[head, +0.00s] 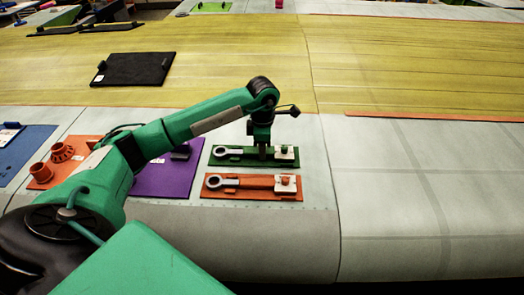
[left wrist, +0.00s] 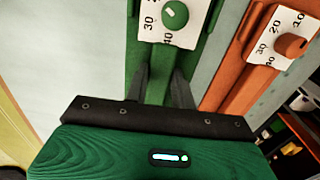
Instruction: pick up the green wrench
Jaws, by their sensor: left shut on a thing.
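The green wrench (head: 238,151) lies on a green board (head: 225,162) on the pale wing surface, its grey ring end to the left. A white numbered dial plate with a green knob (head: 284,152) is at the board's right end; it also shows at the top of the left wrist view (left wrist: 175,15). My left gripper (head: 263,153) points down onto the wrench's handle near the dial and is shut on it. I cannot tell any lift. My right gripper is out of view.
An orange board (head: 250,196) with a similar orange wrench lies just in front. A purple board (head: 160,182) and an orange board with round parts (head: 62,152) are to the left. A black mat (head: 135,69) lies farther back. The wing surface to the right is clear.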

